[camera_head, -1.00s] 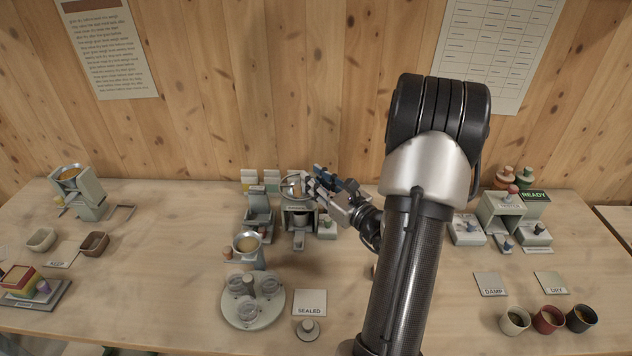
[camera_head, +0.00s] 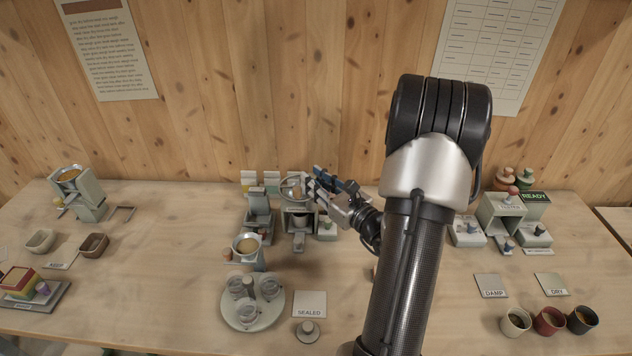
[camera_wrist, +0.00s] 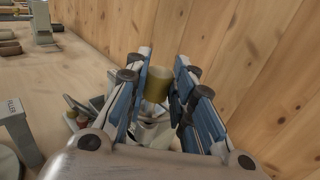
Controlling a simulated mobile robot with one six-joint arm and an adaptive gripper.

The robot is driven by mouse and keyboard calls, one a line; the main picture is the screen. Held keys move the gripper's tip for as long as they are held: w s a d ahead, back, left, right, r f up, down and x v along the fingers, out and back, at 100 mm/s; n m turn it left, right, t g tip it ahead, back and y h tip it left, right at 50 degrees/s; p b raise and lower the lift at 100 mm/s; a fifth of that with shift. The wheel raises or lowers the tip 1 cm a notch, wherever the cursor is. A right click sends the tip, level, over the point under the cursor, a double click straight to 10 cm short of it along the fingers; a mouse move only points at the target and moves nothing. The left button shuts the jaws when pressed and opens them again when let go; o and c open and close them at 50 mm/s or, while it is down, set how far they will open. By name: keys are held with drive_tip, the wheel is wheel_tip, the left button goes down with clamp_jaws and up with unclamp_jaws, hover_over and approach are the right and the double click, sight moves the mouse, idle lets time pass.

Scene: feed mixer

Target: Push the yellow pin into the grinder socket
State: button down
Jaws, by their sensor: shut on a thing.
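My gripper (camera_head: 314,182) is at the back middle of the table, pointing left, beside the top of a small grey machine (camera_head: 298,218) that looks like the grinder. In the wrist view my gripper (camera_wrist: 164,84) has its blue-padded fingers on either side of a yellow cylinder (camera_wrist: 158,86), which I take for the yellow pin. It is held between them, with a whitish part below it. The pin is not clear in the head view. The socket is not distinguishable, and I cannot tell whether the pin is in it.
A grey stand with a bowl (camera_head: 247,244) and a round carousel with cups (camera_head: 276,311) stand in front. The wooden wall (camera_head: 300,90) is close behind. A grey machine (camera_head: 88,200) stands far left and another station (camera_head: 498,208) right. Bare table lies around (camera_head: 165,250).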

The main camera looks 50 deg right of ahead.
drive_tip(key=shift+f, duration=0.3)
drive_tip(key=shift+r, duration=0.35)
idle(0.4)
drive_tip(key=shift+s+d+r, duration=0.1)
idle(1.1)
drive_tip(key=shift+f+b, duration=1.55)
drive_tip(key=shift+f, duration=0.25)
idle(0.5)
drive_tip(key=c, duration=1.3)
unclamp_jaws()
drive_tip(key=s+a, duration=0.2)
drive_tip(key=s, duration=1)
